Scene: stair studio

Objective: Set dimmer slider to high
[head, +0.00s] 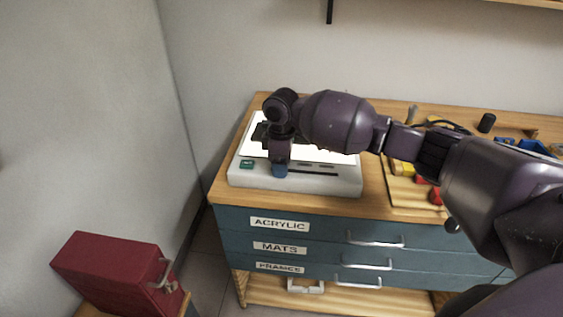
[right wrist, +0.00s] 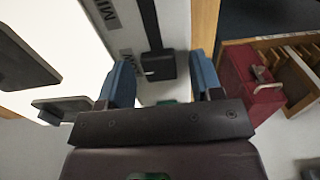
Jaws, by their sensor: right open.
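A white light box (head: 340,185) with a bright top panel lies on the wooden counter. Its front strip has a dark slot and a green button (head: 246,164). In the right wrist view, the black dimmer slider knob (right wrist: 158,66) sits at the lower end of its dark slot (right wrist: 149,22), with partly cut-off lettering beside it. My right gripper (head: 280,170) is over the front strip, pointing down. Its blue fingers (right wrist: 162,78) are open, and the knob shows between them with gaps on both sides. I cannot tell the height gap. The gripper hides the knob in the head view.
A wooden tray (head: 415,207) with coloured items lies right of the light box, under my right arm. Labelled blue drawers (head: 300,245) are below the counter. A red box (head: 110,268) stands low at the left. The wall (head: 230,45) is behind the counter.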

